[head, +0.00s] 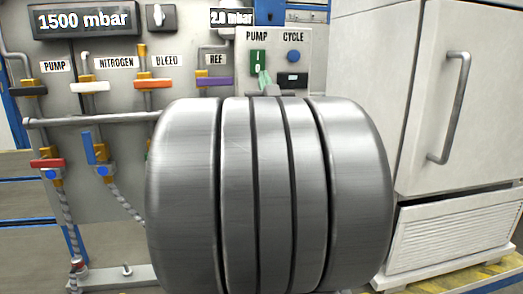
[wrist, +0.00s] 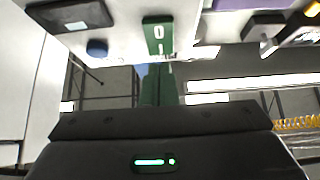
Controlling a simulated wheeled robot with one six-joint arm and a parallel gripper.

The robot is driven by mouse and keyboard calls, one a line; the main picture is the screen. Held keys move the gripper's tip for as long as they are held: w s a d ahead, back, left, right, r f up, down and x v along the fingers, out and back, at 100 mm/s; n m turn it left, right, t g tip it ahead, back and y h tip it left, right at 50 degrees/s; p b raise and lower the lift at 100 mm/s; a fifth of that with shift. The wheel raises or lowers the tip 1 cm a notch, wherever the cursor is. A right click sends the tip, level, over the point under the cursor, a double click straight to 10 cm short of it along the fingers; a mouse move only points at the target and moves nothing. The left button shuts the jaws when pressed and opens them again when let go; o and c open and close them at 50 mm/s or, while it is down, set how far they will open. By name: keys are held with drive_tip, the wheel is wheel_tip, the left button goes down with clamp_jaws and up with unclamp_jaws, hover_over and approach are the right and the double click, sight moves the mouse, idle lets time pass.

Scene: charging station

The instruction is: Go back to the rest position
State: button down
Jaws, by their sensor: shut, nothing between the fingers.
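My gripper (wrist: 160,72) is shut and empty. Its green fingers stand close together in the wrist view, tips just below the green pump switch (wrist: 158,35) marked 0 and I. I cannot tell whether they touch it. In the head view the green fingers (head: 265,80) show small in front of the lower part of the pump switch (head: 258,60). The rest of the gripper is hidden there behind the large ribbed metal part of my arm in the foreground.
The blue cycle button (head: 294,56) is right of the switch. Valves with coloured handles, such as the purple one (head: 215,82), and a horizontal pipe (head: 90,120) lie left. A white cabinet (head: 420,120) with a vertical handle (head: 450,110) stands right.

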drive_tip(key=v, duration=0.3)
drive_tip(key=shift+s, duration=0.2)
